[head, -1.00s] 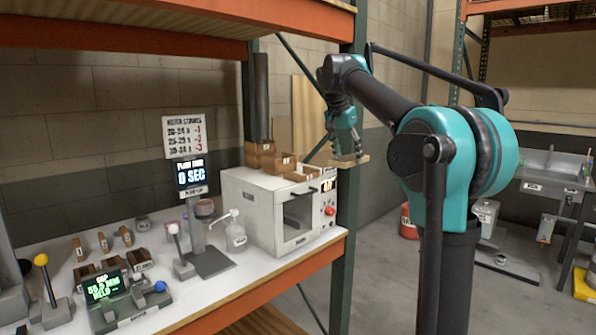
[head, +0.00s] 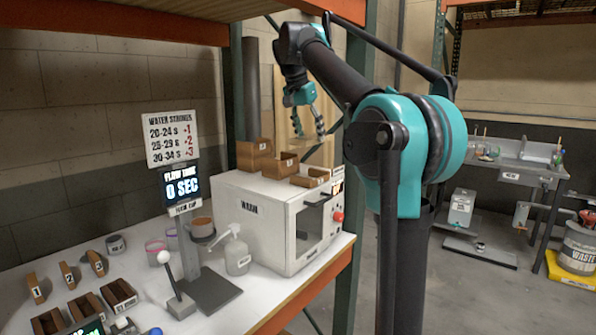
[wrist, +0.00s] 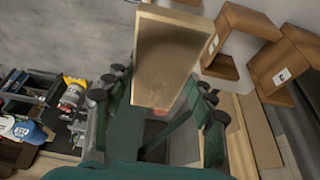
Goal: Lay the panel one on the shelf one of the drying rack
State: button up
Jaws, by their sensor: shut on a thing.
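My gripper (head: 308,132) is above the right end of the white oven, just past the wooden holders in the head view. It is shut on a flat tan panel (wrist: 172,55), which sticks out beyond the fingers in the wrist view (wrist: 155,100). I cannot make out the held panel clearly in the head view. Brown open wooden holders stand stepped on the oven top: a tall one (head: 253,154), a middle one (head: 279,167) and a low one (head: 311,178). In the wrist view a labelled holder (wrist: 285,75) lies right of the panel, apart from it. Their labels are too small to read surely.
The white oven (head: 265,215) stands on the white bench (head: 290,290). A pump bottle (head: 237,255) and flow stand (head: 212,288) are left of the oven.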

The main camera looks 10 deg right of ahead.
aim_at(302, 139)
jog(key=shift+w+a+f, duration=0.1)
jog(key=shift+f, duration=4.85)
jog(key=o, duration=1.2)
jog(key=v, duration=1.2)
